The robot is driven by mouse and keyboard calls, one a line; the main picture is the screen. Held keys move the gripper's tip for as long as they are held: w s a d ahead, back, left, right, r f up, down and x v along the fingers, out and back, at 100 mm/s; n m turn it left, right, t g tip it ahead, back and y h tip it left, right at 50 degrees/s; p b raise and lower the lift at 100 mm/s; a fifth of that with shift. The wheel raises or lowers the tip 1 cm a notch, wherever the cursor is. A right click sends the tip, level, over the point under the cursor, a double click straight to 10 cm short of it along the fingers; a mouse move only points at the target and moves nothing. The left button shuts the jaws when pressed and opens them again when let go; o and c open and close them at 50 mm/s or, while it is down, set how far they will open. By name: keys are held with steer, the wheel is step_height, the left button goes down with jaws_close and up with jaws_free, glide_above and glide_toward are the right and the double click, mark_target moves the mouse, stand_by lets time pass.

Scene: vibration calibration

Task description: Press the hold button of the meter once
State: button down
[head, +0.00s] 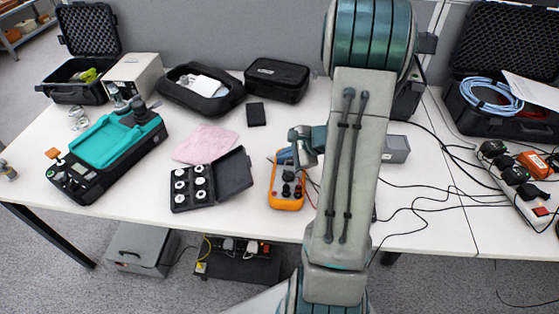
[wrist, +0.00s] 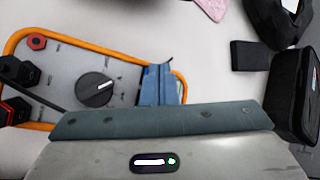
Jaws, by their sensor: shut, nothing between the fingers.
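The orange-rimmed meter (head: 286,190) lies on the white table, just left of my arm in the head view. In the wrist view its grey face (wrist: 62,68) shows a black rotary dial (wrist: 95,90) and a red socket (wrist: 37,42) at the left. My gripper (head: 297,155) is shut and empty over the display end of the meter. In the wrist view my gripper (wrist: 160,82) covers that end, hiding the display and hold button. I cannot tell whether the fingertips touch the meter.
An open black case with weights (head: 211,182) stands left of the meter, with a pink cloth (head: 205,143) behind it. A small black box (head: 256,114) and a grey box (head: 397,149) are nearby. Black cables (head: 430,190) run across the right side.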

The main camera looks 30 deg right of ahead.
steer(key=shift+f, duration=0.15)
stand_by(0.4)
steer(key=shift+r, duration=0.8)
steer(key=shift+p, duration=0.3)
step_height(320, 180, up, 5)
steer(key=p, duration=0.3)
stand_by(0.5)
